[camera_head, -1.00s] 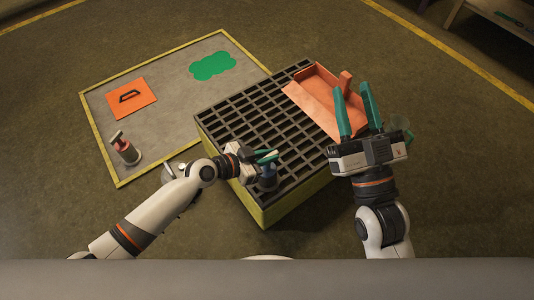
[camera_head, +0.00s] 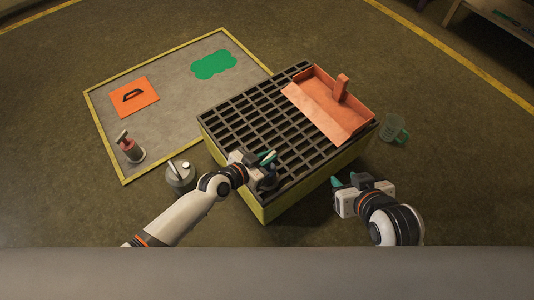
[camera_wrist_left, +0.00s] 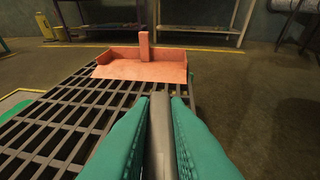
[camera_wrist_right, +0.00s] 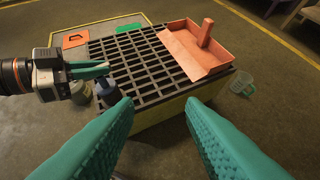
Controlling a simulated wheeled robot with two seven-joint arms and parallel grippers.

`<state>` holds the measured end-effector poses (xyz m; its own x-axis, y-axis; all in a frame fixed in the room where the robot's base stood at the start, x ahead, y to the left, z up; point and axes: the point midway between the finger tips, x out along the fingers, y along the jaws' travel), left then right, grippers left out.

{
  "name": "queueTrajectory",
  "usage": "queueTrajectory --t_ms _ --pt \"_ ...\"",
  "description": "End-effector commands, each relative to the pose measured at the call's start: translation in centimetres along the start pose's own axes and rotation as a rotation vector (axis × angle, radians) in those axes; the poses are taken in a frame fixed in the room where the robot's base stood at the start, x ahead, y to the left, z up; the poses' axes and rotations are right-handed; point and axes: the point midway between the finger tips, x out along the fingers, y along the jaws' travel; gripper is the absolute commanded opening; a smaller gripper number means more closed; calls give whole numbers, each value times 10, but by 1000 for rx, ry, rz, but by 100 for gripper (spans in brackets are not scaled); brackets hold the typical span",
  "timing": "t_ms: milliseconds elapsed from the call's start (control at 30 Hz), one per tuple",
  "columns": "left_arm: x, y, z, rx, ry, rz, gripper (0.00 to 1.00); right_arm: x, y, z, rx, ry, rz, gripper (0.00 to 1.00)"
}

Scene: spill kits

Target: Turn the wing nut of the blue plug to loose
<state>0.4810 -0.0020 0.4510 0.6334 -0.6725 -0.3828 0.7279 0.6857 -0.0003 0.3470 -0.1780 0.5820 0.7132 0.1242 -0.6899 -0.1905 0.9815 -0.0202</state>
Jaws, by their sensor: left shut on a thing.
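The blue plug (camera_head: 268,182) stands upright at the near corner of the grated spill pallet (camera_head: 262,200); in the right wrist view it is a dark blue, bottle-like body (camera_wrist_right: 109,94). My left gripper (camera_head: 266,158) is at the top of the plug. Its green fingers (camera_wrist_left: 158,125) are shut on a grey bar (camera_wrist_left: 160,130), which looks like the wing nut. The nut's lower part and its turn angle are hidden. My right gripper (camera_head: 350,183) is off the pallet's near right side, open and empty, with its fingers (camera_wrist_right: 160,125) wide apart.
An orange scoop-shaped tray (camera_head: 322,115) lies on the pallet's far right. The grate's middle is clear.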

Motion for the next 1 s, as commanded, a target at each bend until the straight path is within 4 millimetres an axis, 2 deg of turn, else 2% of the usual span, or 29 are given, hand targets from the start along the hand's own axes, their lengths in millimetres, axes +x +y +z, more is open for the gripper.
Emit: queueTrajectory --t_ms 200,333,600,867,900,1000 --pt "-2 1 2 -22 2 51 0 -22 -7 -46 7 287 -16 36" --pt "-3 0 6 -45 2 102 0 -41 -10 -69 12 452 -23 36" --pt "-1 0 0 -67 1 165 0 -42 -11 -78 14 511 -24 36" --pt "-1 -1 -1 -67 0 164 0 -41 -11 -79 14 510 -24 36" --pt "-1 -1 -1 -67 0 164 21 -41 -11 -79 14 510 -24 36" --pt "-1 -1 0 -67 0 164 36 -41 -11 -79 14 510 -24 36"
